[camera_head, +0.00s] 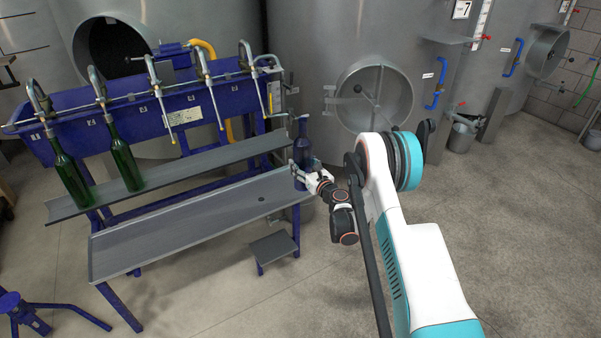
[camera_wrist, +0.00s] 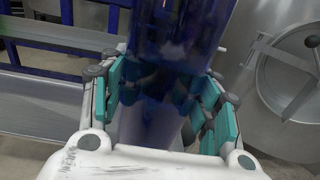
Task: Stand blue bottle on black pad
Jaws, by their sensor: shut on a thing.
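The blue bottle (camera_head: 303,146) is upright in my gripper (camera_head: 306,176), at the right end of the grey filler shelves. My gripper is shut around its body. In the wrist view the blue bottle (camera_wrist: 172,50) rises between the teal finger pads of my gripper (camera_wrist: 165,95), and its top is out of frame. I cannot tell whether the bottle's base touches anything.
Two green bottles (camera_head: 124,164) (camera_head: 69,172) stand on the upper shelf (camera_head: 215,155) under the blue filling rack (camera_head: 140,120). The lower grey tray (camera_head: 175,230) is bare except for a small dark spot. Steel tanks (camera_head: 300,50) stand behind. Floor at right is open.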

